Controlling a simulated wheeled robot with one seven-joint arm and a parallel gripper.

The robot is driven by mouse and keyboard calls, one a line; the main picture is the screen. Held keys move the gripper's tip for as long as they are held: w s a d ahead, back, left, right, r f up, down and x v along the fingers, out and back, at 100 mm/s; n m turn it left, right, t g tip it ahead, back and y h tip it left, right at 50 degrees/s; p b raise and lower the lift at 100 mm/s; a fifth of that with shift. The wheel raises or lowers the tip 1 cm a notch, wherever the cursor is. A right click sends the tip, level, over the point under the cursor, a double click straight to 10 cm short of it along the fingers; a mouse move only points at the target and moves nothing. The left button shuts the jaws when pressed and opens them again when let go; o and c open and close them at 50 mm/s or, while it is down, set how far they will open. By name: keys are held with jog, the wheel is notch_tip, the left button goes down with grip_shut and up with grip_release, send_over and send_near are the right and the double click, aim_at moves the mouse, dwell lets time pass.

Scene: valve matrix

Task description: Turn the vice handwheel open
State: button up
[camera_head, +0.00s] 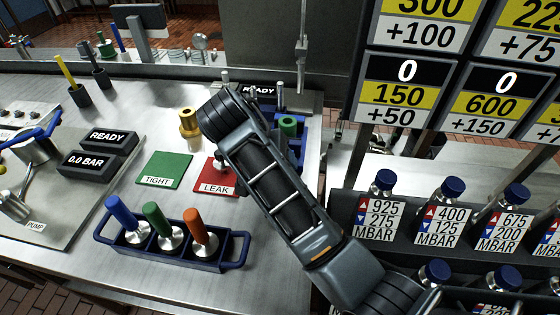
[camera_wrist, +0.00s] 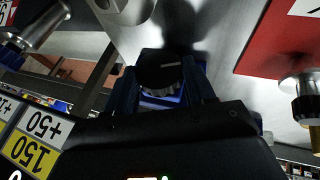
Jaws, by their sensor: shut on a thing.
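The vice (camera_head: 297,152) is a blue block on the steel bench in the head view, partly hidden by my arm. A green cylinder (camera_head: 288,125) stands at it. In the wrist view, a dark round handwheel (camera_wrist: 168,70) with a pale line on its face sits between the two fingers of my gripper (camera_wrist: 164,84). The fingers are shut on it from both sides. A silver ridged part and blue metal show just below it. In the head view my arm hides the gripper and the handwheel.
A red LEAK plate (camera_head: 213,176) and green TIGHT plate (camera_head: 165,170) lie left of my arm. A brass piece (camera_head: 188,122) stands behind them. A blue rack (camera_head: 176,250) with three colored-handled tools is in front. Labelled bottles (camera_head: 444,218) stand at right.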

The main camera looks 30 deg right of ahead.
jog(key=shift+w+a+f+n+g+h, duration=0.15)
jog(key=shift+g+h, duration=0.2)
jog(key=shift+h, duration=0.25)
jog(key=shift+s+f+n+g+h, duration=0.1)
jog(key=shift+n+g+h, duration=0.15)
jog(key=shift+h, duration=0.35)
jog(key=shift+w+a+f+n+g+h, duration=0.1)
jog(key=shift+g+h, duration=0.3)
jog(key=shift+h, duration=0.2)
jog(key=o, duration=0.8)
jog(key=shift+r, duration=0.1)
jog(key=shift+v, duration=3.85)
